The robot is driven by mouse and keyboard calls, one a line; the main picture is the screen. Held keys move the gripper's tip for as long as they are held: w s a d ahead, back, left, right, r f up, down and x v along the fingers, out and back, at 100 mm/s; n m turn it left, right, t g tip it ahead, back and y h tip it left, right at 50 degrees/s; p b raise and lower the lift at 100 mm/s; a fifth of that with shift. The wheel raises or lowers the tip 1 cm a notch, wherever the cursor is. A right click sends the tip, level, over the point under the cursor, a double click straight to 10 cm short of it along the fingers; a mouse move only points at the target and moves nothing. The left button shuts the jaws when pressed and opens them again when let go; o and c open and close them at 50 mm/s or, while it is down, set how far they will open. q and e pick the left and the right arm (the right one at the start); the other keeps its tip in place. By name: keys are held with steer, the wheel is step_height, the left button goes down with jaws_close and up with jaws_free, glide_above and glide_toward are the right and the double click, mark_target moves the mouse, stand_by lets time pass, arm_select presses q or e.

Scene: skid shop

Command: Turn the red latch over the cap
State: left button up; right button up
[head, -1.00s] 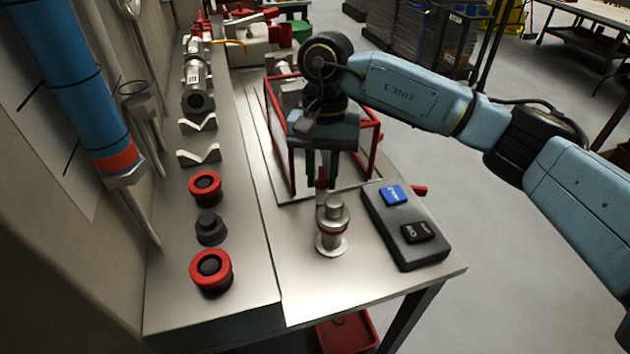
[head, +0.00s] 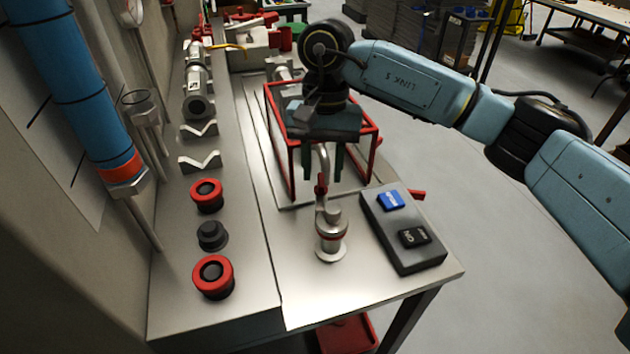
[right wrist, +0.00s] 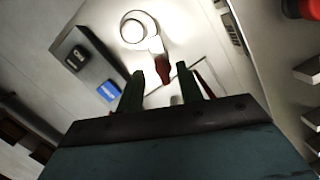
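The red latch (head: 321,188) stands up from the far side of the round metal fitting with its cap (head: 331,214), on the steel bench. It is not lying over the cap. In the right wrist view the red latch (right wrist: 161,70) points away from the pale round cap (right wrist: 134,29). My right gripper (head: 323,177) hangs fingers-down just beyond the fitting. Its two dark green fingers are apart, and in the right wrist view the gripper (right wrist: 159,72) has the latch between its fingertips. Contact with the latch cannot be told. My left gripper is not in view.
A dark box with a blue button (head: 390,200) and a black switch (head: 414,237) stands right of the fitting. A red frame (head: 292,150) stands behind, around my gripper. Red-and-black rings (head: 212,277) line the left ledge. The bench front is clear.

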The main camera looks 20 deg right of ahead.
mark_target(322, 180)
steer(key=shift+r+p, duration=0.9)
steer(key=shift+r, duration=1.25)
